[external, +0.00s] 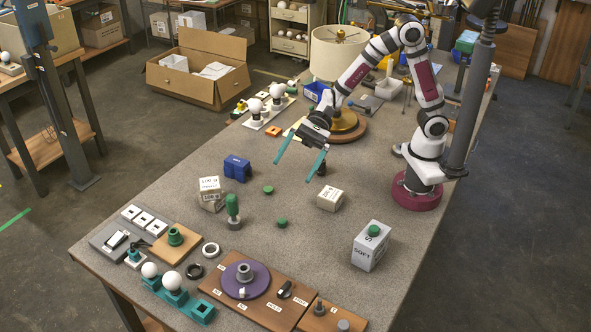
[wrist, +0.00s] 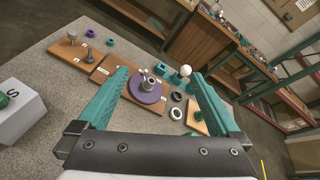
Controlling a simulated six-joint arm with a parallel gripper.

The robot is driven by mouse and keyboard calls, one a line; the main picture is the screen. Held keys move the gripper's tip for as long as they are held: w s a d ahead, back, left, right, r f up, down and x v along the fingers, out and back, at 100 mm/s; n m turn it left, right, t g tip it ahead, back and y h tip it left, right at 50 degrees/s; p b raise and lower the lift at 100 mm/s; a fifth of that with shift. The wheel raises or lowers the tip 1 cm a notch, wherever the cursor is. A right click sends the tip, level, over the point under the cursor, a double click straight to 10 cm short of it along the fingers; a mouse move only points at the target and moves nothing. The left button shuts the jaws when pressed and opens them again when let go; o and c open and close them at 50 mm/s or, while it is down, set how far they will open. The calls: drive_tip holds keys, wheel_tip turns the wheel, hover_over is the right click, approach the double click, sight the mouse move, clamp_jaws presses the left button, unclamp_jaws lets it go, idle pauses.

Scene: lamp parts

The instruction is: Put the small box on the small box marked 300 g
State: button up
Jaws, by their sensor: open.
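My gripper (external: 293,172) is open and empty, with its two teal fingers spread above the table in the external view. The fingers also show in the wrist view (wrist: 159,75), with nothing between them. A small pale box (external: 330,198) sits alone on the table, below and to the right of the fingers. Another small pale box (external: 210,185) sits on a further small box (external: 211,203) to the left; the two look slightly turned against each other. Dark print shows on these boxes but is too small to read surely. None of these small boxes can be made out in the wrist view.
A taller white box (external: 369,250) marked SOFT bears a green piece. A green-handled tool (external: 233,209), a blue block (external: 237,168) and green discs stand around the middle. A wooden board with a purple disc (external: 246,279) lies at the front. A lamp (external: 340,52) stands behind.

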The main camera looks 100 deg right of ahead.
drive_tip(key=s+a+n+g+h, duration=0.3)
drive_tip(key=s+n+g, duration=0.6)
drive_tip(key=s, duration=1.1)
drive_tip(key=s+d+f+n+h, duration=0.3)
drive_tip(key=s+d+n+h, duration=0.2)
drive_tip(key=s+d, duration=0.4)
drive_tip(key=shift+s+d+f+n+h, duration=0.2)
drive_tip(key=shift+s+f+n+h, duration=0.2)
drive_tip(key=shift+s+n, duration=0.6)
